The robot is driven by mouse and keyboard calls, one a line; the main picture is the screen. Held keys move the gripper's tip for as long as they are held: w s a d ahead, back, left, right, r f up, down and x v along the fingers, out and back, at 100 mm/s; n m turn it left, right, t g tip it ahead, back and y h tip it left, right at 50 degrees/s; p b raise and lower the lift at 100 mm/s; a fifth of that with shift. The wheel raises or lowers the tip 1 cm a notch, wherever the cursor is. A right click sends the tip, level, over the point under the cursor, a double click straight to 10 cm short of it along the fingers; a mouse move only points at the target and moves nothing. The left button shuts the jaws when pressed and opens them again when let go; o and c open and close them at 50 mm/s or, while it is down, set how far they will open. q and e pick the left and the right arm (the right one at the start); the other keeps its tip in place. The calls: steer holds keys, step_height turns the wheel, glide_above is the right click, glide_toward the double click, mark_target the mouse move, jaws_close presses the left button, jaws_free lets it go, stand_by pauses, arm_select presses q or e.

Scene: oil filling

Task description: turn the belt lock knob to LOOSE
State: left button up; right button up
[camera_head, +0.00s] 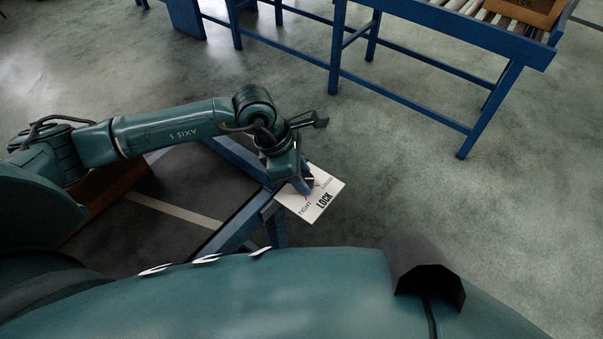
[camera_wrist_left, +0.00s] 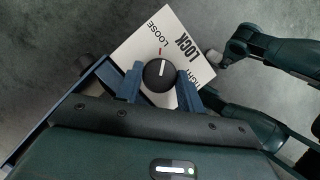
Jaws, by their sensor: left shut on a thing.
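A round black knob (camera_wrist_left: 159,74) with a white pointer line sits on a white label plate (camera_head: 323,203) printed LOCK, TIGHT and LOOSE. In the left wrist view the pointer line points up the picture, towards the LOOSE end of the plate (camera_wrist_left: 143,47); TIGHT is to the right, partly covered by a finger. My left gripper (camera_wrist_left: 160,86) is shut on the knob, one blue finger on each side. In the head view this gripper (camera_head: 304,184) is over the plate and hides most of the knob.
The plate is at the corner of a blue frame (camera_head: 238,160) beside a dark belt (camera_head: 165,205) with a pale stripe. A blue roller conveyor (camera_head: 480,25) carrying a cardboard box (camera_head: 525,10) stands at the back right. The floor between is clear.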

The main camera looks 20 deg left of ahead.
arm_select(q)
steer(key=shift+n, duration=0.6)
steer(key=o, duration=1)
steer(key=shift+t, duration=0.3)
steer(key=v, duration=1.3)
steer(key=shift+d+r, duration=0.1)
steer(key=shift+r, duration=0.05)
